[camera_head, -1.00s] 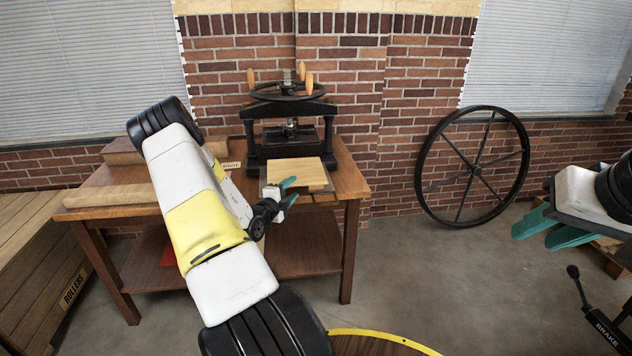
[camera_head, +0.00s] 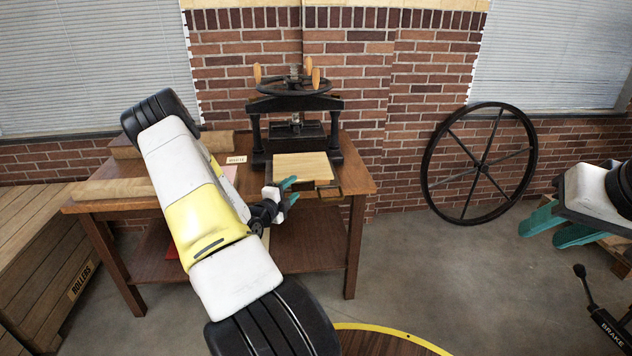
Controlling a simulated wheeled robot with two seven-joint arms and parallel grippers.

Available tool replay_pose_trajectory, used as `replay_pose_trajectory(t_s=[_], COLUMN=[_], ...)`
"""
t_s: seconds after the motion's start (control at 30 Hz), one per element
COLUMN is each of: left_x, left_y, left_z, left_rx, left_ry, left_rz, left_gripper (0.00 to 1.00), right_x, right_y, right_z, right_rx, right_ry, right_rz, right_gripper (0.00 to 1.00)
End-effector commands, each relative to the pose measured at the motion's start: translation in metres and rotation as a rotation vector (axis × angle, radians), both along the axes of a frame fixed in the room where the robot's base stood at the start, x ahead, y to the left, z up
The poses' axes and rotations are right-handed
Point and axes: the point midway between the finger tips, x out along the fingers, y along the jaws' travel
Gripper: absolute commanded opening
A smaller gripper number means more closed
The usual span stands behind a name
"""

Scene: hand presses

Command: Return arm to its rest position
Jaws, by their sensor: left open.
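My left arm reaches up across the left half of the view, over the front of the wooden table (camera_head: 360,176). My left gripper (camera_head: 292,191), with teal fingers, is open and empty just in front of the table's front edge, below the pale board. My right gripper (camera_head: 548,230) is at the right edge, its teal fingers pointing left and apart from each other, with nothing seen between them. The black hand press (camera_head: 296,104) stands on the table with a pale wooden board (camera_head: 302,167) at its front.
Wooden blocks (camera_head: 112,189) lie on the table's left. A large black spoked wheel (camera_head: 484,160) leans on the brick wall. A crate marked ROLLERS (camera_head: 40,235) stands at left, a brake lever (camera_head: 585,290) at lower right. Floor between table and wheel is clear.

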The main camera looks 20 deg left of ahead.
Motion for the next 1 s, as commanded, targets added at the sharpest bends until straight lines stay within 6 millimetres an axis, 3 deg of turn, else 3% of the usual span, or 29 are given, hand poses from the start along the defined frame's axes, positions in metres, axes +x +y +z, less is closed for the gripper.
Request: replay_pose_trajectory(t_s=[0.23, 0.37, 0.47, 0.57, 0.67, 0.8, 0.9, 1.0], left_x=[0.001, 0.007, 0.014, 0.013, -0.004, -0.052, -0.096, -0.141], left_y=[-0.001, -0.021, -0.063, -0.125, -0.191, -0.274, -0.316, -0.342], left_z=[0.001, 0.019, 0.053, 0.095, 0.133, 0.175, 0.194, 0.206], left_rx=[0.004, 0.081, 0.243, 0.487, 0.774, 1.216, 1.535, 1.851], left_ry=[-0.001, -0.016, -0.051, -0.117, -0.215, -0.417, -0.597, -0.804], left_rz=[-0.003, -0.078, -0.228, -0.440, -0.670, -0.993, -1.197, -1.374], left_gripper=[0.47, 0.47, 0.47, 0.47, 0.47, 0.47, 0.47, 0.47], right_x=[0.000, 0.000, 0.000, 0.000, 0.000, 0.000, 0.000, 0.000], right_y=[0.000, 0.000, 0.000, 0.000, 0.000, 0.000, 0.000, 0.000], right_z=[0.000, 0.000, 0.000, 0.000, 0.000, 0.000, 0.000, 0.000], right_rx=[0.000, 0.000, 0.000, 0.000, 0.000, 0.000, 0.000, 0.000], right_ry=[0.000, 0.000, 0.000, 0.000, 0.000, 0.000, 0.000, 0.000], right_rz=[0.000, 0.000, 0.000, 0.000, 0.000, 0.000, 0.000, 0.000], right_gripper=[0.36, 0.36, 0.36, 0.36, 0.36, 0.36, 0.36, 0.36])
